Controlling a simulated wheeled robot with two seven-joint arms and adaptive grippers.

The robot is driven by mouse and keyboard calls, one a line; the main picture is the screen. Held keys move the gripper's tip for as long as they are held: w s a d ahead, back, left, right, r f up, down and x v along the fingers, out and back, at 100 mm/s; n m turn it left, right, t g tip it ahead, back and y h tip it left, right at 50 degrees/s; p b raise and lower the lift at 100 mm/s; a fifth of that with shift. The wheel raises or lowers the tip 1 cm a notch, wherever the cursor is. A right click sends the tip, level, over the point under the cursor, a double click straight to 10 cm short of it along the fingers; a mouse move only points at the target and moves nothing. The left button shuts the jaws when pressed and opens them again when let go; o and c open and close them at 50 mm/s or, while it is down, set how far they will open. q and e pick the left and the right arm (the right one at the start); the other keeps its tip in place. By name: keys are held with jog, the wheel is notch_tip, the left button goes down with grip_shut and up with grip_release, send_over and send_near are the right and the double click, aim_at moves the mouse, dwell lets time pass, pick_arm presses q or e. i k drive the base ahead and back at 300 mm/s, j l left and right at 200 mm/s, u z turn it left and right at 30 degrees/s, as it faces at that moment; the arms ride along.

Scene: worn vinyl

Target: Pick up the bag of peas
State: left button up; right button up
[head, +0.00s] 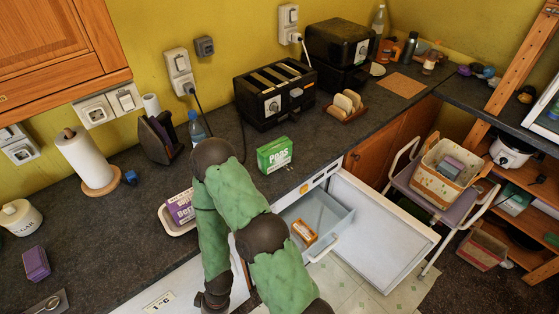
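The peas pack (274,155) is a green and white box-shaped pack lettered "Peas". It stands upright on the dark worktop near its front edge, just right of my arm's raised elbow, and nothing holds it. One of my arms, green with dark joints, enters from the bottom, right of centre, and seems to be my right. It bends at the elbow and its far part hangs down in front of the counter. A dark end piece shows at the bottom edge, but the fingers cannot be made out. My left gripper is not in view.
An open pull-out drawer (345,214) below the peas holds an orange-brown box (304,232); a white door (385,230) stands open beside it. A purple berries pack (181,207) sits in a white tray left of my arm. A black toaster (273,92) stands behind the peas.

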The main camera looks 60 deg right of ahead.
aim_at(274, 156)
jog(key=z, duration=0.45)
jog(key=j+z, duration=0.1)
jog(key=z, duration=0.3)
jog(key=j+z, duration=0.1)
jog(key=z, duration=0.35)
jog(key=j+z, duration=0.1)
jog(key=z, duration=0.3)
jog(key=i, duration=0.05)
